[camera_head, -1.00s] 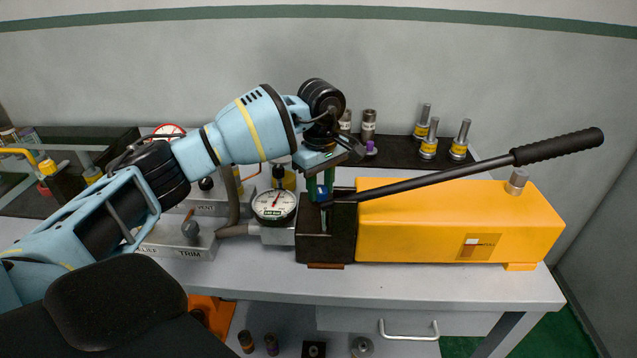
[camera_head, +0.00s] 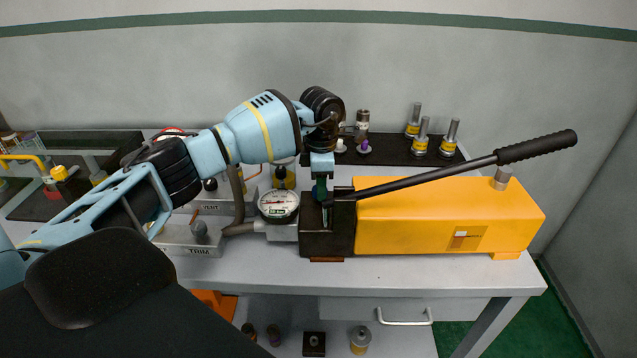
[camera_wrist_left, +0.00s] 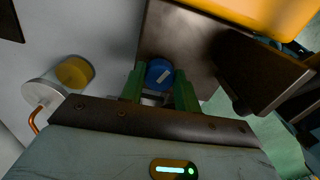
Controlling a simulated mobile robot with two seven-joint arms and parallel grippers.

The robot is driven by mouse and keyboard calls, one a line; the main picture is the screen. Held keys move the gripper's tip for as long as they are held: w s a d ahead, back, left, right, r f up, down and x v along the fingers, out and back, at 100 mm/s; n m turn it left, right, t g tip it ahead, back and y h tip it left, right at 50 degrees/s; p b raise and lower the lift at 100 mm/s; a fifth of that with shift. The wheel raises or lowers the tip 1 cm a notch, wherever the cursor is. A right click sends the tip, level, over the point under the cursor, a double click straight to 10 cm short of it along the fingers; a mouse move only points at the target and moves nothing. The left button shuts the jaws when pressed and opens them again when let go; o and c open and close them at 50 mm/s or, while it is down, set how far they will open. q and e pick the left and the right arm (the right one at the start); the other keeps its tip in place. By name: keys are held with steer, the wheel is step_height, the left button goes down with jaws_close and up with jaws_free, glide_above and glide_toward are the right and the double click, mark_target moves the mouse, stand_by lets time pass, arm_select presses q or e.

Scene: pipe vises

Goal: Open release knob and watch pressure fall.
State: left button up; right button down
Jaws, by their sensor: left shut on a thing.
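The yellow hand pump (camera_head: 410,225) lies on the bench with its long black lever (camera_head: 450,172) raised to the right. The round white pressure gauge (camera_head: 278,204) stands left of the pump's dark block (camera_head: 328,242); its red needle appears to point left, but the numbers are too small to read. My left gripper (camera_head: 320,190) reaches down over the block. In the left wrist view its green fingers (camera_wrist_left: 160,88) are shut on the blue release knob (camera_wrist_left: 158,72), one on each side. The gripper mostly hides the knob in the head view. My right gripper is not in view.
Grey VENT and TRIM blocks (camera_head: 200,235) with dark knobs stand left of the gauge. Several metal cylinders with yellow bands (camera_head: 420,140) stand on a dark tray behind the pump. A drawer handle (camera_head: 404,322) is below. The bench front strip is clear.

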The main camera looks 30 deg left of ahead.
arm_select(q)
steer(key=shift+n, duration=0.7)
steer(key=o, duration=1)
steer(key=shift+r, duration=3.9)
steer(key=shift+f, duration=0.1)
